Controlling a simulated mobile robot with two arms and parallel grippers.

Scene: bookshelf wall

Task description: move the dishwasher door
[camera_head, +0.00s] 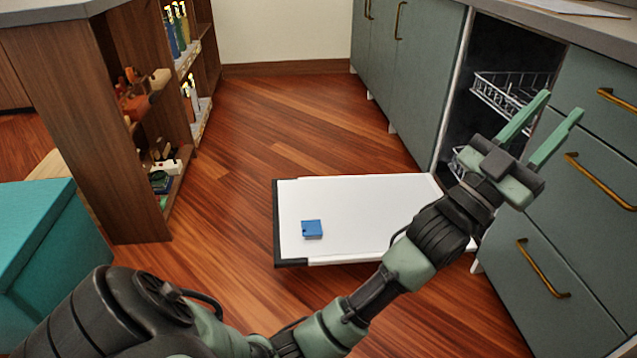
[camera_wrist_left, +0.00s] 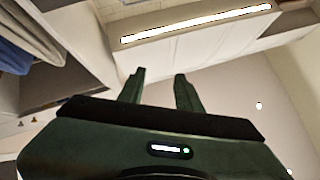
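The dishwasher door (camera_head: 370,205) is folded down and lies about level, low over the floor, its white inner face up. A small blue block (camera_head: 312,229) sits on it. The open dishwasher (camera_head: 455,125) shows a dark inside with wire racks (camera_head: 505,92). My left gripper (camera_head: 560,112) is open and empty, its two green fingers apart, raised in front of the drawers at the dishwasher's right edge. My left arm reaches across above the door's near right part and hides some of it. The left wrist view shows the open fingers (camera_wrist_left: 160,85) with nothing between them. My right gripper does not show.
Green cabinets with brass handles (camera_head: 541,268) stand right of the dishwasher, under a grey counter (camera_head: 590,32). A wooden shelf (camera_head: 100,110) with toys and bottles stands at left, with a teal box (camera_head: 50,245) in front. The wooden floor (camera_head: 290,130) between is clear.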

